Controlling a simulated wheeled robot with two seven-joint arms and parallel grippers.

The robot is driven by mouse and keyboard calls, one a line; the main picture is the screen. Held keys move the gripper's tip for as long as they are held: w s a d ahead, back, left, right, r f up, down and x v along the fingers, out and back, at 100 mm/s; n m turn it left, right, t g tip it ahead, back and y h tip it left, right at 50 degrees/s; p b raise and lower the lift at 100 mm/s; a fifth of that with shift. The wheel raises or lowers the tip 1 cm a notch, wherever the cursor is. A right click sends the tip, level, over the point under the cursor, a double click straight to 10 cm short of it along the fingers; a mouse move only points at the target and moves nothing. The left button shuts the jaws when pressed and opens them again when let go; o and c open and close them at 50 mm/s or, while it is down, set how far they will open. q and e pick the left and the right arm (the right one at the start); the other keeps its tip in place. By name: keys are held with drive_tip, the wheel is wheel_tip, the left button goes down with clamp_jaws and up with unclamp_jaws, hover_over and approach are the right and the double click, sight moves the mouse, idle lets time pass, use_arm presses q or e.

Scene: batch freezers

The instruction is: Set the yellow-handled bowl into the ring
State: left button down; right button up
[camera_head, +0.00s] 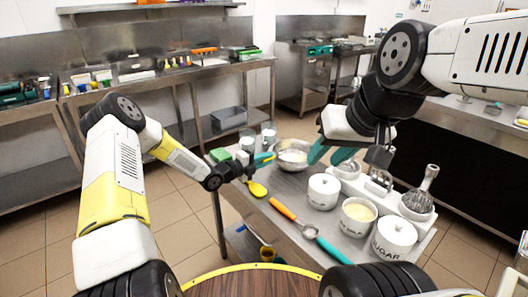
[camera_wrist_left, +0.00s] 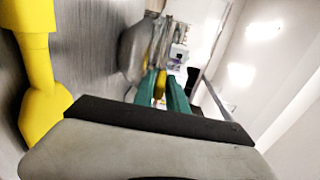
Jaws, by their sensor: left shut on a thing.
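The metal bowl (camera_head: 293,157) is at the far end of the steel table, with something pale inside. I cannot tell whether it rests on the table or is slightly raised. My left gripper (camera_head: 266,158) is shut on its yellow handle, at the bowl's left side. In the left wrist view, the handle (camera_wrist_left: 160,84) sits between the teal fingers and the grey bowl (camera_wrist_left: 134,48) lies beyond. My right gripper (camera_head: 331,154) is open and empty, its teal fingers spread to the right of the bowl. I cannot make out the ring clearly.
Clear glasses (camera_head: 268,133) stand behind my left gripper.

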use_arm(q)
drive_tip(key=shift+f, duration=0.25)
drive_tip(key=c, duration=1.3)
unclamp_jaws()
drive_tip(key=shift+r, duration=0.1)
drive_tip(key=shift+o, duration=0.2)
